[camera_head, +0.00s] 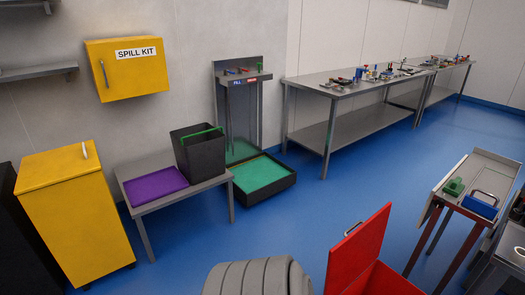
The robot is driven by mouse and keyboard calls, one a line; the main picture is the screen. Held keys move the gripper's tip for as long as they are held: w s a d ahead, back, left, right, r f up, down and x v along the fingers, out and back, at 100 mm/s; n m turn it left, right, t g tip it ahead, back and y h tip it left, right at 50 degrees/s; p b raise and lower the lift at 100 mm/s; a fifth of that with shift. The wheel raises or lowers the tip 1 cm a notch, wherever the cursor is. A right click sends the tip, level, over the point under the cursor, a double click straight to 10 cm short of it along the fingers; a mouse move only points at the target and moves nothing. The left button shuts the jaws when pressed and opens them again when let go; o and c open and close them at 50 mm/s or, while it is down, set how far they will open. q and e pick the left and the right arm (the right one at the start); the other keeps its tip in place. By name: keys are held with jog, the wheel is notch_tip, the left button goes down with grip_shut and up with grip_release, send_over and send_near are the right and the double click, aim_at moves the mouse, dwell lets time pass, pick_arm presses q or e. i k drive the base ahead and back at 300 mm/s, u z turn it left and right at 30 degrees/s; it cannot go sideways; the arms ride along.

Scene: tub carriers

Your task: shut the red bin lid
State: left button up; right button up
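The red bin (388,282) is at the bottom edge, right of centre, and its lower part is cut off by the frame. Its red lid (358,252) stands raised and slightly tilted along the left side of the bin, so the lid is open. A small pale handle (353,228) sits near the lid's upper left edge. The inside of the bin is mostly out of view. Neither of my grippers shows in the head view.
A grey ribbed rounded shape (258,278) is left of the lid; I cannot tell what it is. A steel cart (484,172) with green and blue items stands right. A yellow cabinet (75,215) and low table (150,205) stand left. Blue floor (300,210) beyond the bin is clear.

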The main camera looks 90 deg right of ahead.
aim_at(351, 257)
jog(key=z, duration=2.25)
jog(key=i, duration=2.1)
jog(key=z, duration=3.35)
